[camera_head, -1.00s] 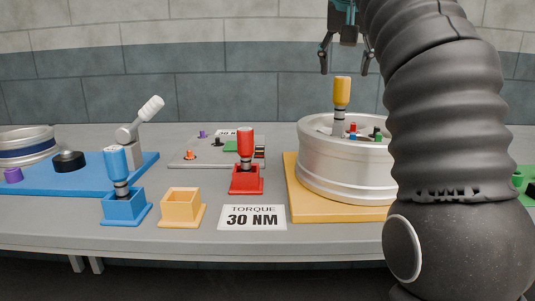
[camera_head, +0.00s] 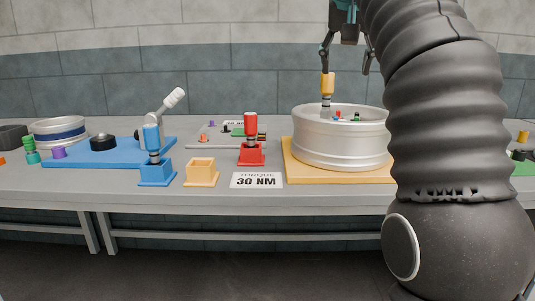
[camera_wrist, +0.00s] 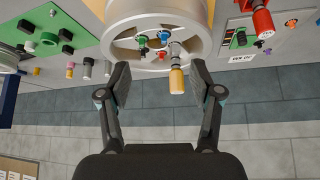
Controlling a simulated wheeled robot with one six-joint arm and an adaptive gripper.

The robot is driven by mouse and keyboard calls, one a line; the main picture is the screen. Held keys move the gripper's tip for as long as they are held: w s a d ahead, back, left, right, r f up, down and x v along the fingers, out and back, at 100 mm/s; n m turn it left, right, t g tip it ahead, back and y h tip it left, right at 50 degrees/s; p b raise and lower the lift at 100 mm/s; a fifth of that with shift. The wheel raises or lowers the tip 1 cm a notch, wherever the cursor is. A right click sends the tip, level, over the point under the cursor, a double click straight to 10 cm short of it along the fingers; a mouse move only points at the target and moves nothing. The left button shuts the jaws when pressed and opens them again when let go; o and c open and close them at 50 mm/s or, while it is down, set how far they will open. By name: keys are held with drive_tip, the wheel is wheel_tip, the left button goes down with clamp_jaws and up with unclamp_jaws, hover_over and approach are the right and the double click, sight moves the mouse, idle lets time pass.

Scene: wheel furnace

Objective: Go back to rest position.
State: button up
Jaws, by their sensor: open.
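My gripper (camera_head: 347,54) is open above the silver wheel rim (camera_head: 335,150) in the head view. In the wrist view my gripper (camera_wrist: 160,88) has its two fingers spread wide with nothing between the tips touching them. A yellow-handled tool (camera_head: 327,84) stands upright in the wheel. In the wrist view the yellow tool (camera_wrist: 176,78) shows between and beyond the fingertips, apart from both. The wheel (camera_wrist: 158,62) sits on a yellow base plate (camera_head: 300,172). Small coloured nuts lie inside the wheel.
A blue-handled tool stands in a blue holder (camera_head: 157,176), a red-handled one in a red holder (camera_head: 251,156). An empty yellow holder (camera_head: 201,174) stands between them. A torque sign (camera_head: 256,181) lies in front. A blue board (camera_head: 75,156) is left. Floor in front is clear.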

drive_tip(key=s+f+n, duration=0.1)
drive_tip(key=s+f, duration=0.7)
drive_tip(key=f, duration=0.5)
drive_tip(key=s+f+n+y, duration=0.1)
drive_tip(key=s+f, duration=0.7)
drive_tip(key=f, duration=0.6)
drive_tip(key=s+d+f+g, duration=0.1)
drive_tip(key=s+f, duration=0.7)
drive_tip(key=f, duration=0.6)
drive_tip(key=shift+s+n+y, duration=0.3)
drive_tip(key=shift+s+n, duration=0.1)
